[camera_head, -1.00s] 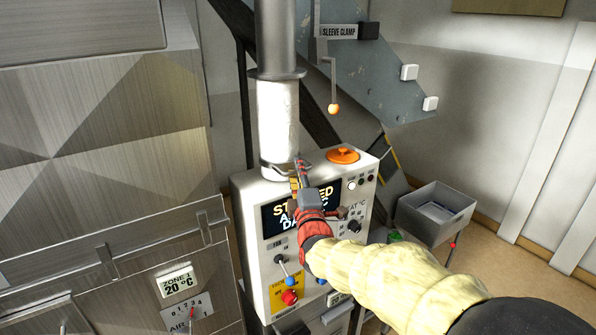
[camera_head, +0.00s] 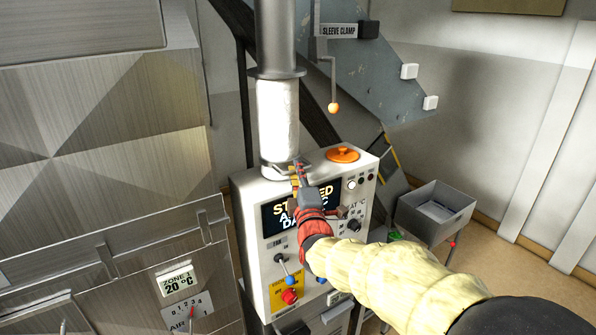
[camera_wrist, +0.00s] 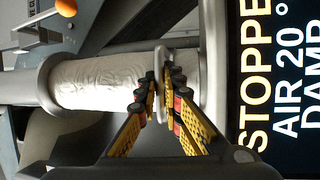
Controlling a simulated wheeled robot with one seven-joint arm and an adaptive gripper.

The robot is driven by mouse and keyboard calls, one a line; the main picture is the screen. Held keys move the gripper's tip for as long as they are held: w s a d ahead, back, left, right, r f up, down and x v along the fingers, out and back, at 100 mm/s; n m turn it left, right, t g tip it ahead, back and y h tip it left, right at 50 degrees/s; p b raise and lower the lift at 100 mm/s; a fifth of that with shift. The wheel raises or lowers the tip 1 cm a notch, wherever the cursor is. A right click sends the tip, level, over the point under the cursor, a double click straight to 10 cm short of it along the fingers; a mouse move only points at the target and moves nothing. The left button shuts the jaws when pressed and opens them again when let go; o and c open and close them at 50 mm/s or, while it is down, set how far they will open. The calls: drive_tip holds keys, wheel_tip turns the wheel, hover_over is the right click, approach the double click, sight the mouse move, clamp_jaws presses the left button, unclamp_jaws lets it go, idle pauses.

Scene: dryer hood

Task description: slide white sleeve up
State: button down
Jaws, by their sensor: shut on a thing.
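The white sleeve (camera_head: 277,118) is a wrinkled cylinder around the vertical pipe, between a dark upper flange (camera_head: 276,73) and a metal ring (camera_head: 283,166) at its lower end on top of the control box. It also shows lying sideways in the wrist view (camera_wrist: 100,80). My gripper (camera_head: 297,172) is at the sleeve's lower end, in front of the box's screen. In the wrist view its yellow and black fingers (camera_wrist: 164,92) are shut on the light ring or handle at that end. The fingers hide part of it.
The control box (camera_head: 250,195) has a screen, knobs and an orange cap (camera_head: 342,155) on top. A sleeve clamp lever with an orange knob (camera_head: 333,108) hangs to the right of the pipe. A grey bin (camera_head: 436,212) stands at right. A metal cabinet (camera_head: 100,130) fills the left.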

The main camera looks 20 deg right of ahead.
sight(298, 73)
idle(0.4)
wheel_tip(298, 73, up, 25)
drive_tip(key=p, duration=0.5)
drive_tip(key=shift+r+p, duration=0.2)
drive_tip(key=shift+p, duration=0.1)
drive_tip(key=shift+r, duration=0.3)
drive_tip(key=shift+s+r, duration=0.1)
drive_tip(key=c, duration=2.4)
unclamp_jaws()
drive_tip(key=o, duration=0.5)
drive_tip(key=shift+f, duration=0.25)
drive_tip(key=shift+f, duration=0.1)
